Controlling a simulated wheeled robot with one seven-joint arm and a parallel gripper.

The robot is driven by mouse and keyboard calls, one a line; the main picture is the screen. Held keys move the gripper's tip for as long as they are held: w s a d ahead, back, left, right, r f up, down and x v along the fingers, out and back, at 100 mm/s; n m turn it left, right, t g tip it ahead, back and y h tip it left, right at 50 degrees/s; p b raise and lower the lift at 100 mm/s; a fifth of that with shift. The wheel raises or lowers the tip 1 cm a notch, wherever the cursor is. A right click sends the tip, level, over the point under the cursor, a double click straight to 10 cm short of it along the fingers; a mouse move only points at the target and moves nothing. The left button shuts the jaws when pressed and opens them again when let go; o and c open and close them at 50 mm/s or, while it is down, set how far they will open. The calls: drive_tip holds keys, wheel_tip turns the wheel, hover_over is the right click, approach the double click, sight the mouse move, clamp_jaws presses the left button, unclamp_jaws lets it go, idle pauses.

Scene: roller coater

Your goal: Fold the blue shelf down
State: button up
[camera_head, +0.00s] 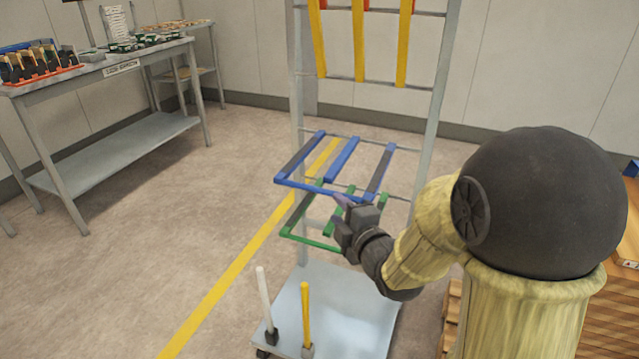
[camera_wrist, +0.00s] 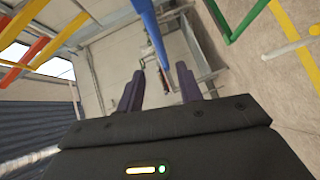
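The blue shelf (camera_head: 340,165) is a flat frame of bars standing out roughly level from the metal rack in the head view. My gripper (camera_head: 341,203) is at its front right corner, just below and in front of the front bar. In the wrist view, a blue bar of the shelf (camera_wrist: 148,22) runs down from the top edge towards the space between the fingers. My gripper (camera_wrist: 158,88) is open there, with its two purple fingers well apart. I cannot tell whether a finger touches the bar.
A green shelf (camera_head: 309,240) stands out level just below the blue one. Yellow shelf bars (camera_head: 358,45) hang higher on the rack (camera_head: 441,75). A white post (camera_head: 264,300) and a yellow post (camera_head: 305,315) rise from the rack's base. The floor on the left is clear before a workbench (camera_head: 115,150).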

sight(322, 193)
drive_tip(key=x, duration=1)
drive_tip(key=shift+w+a+f+b, duration=0.15)
drive_tip(key=shift+w+b, duration=0.15)
drive_tip(key=shift+b, duration=0.05)
clamp_jaws()
